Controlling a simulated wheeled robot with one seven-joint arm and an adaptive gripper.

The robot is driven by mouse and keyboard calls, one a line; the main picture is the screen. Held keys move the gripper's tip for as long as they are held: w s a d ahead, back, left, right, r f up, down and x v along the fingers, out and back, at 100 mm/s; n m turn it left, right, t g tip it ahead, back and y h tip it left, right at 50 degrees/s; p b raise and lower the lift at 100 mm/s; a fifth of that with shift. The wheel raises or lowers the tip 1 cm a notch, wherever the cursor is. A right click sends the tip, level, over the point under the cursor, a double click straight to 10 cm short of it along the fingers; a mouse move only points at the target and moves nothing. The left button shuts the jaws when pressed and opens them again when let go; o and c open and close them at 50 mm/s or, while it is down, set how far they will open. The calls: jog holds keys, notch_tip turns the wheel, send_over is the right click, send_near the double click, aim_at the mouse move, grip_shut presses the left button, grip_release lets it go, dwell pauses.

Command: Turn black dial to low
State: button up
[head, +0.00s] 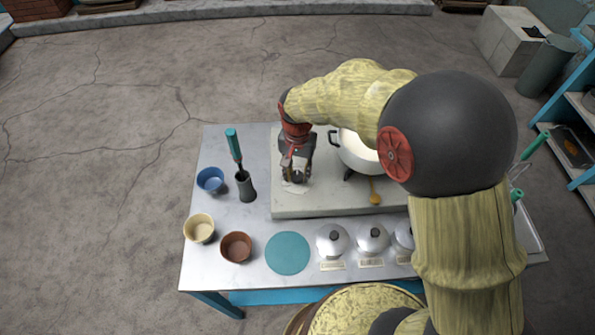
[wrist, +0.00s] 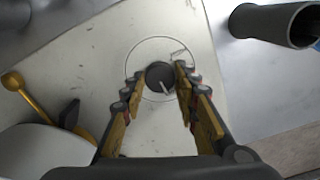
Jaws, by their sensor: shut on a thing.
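The black dial (wrist: 158,73) is a round knob with a pale pointer line, set inside a thin circle on the pale stove top (wrist: 90,50). A small mark lies on the circle's upper right in the wrist view; I cannot read it. My gripper (wrist: 157,82) points down over the dial, its yellow-padded fingers on either side, shut on it. In the head view my gripper (head: 295,178) is at the left part of the stove slab (head: 330,206), and its fingers mostly hide the dial.
A white pot (head: 356,152) and a yellow-knobbed lever (head: 375,192) are right of my gripper. A dark cylindrical holder (head: 246,188) with a teal-handled tool stands left. Several bowls, a teal disc (head: 287,253) and lidded containers line the front of the table.

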aim_at(297, 175)
jog(key=n+p, duration=0.2)
jog(key=n, duration=0.1)
jog(key=shift+r, duration=0.15)
jog(key=shift+n+p, duration=1.2)
jog(key=shift+n, duration=0.9)
jog(key=o, duration=1.2)
jog(key=shift+c, duration=0.2)
notch_tip(297, 175, up, 12)
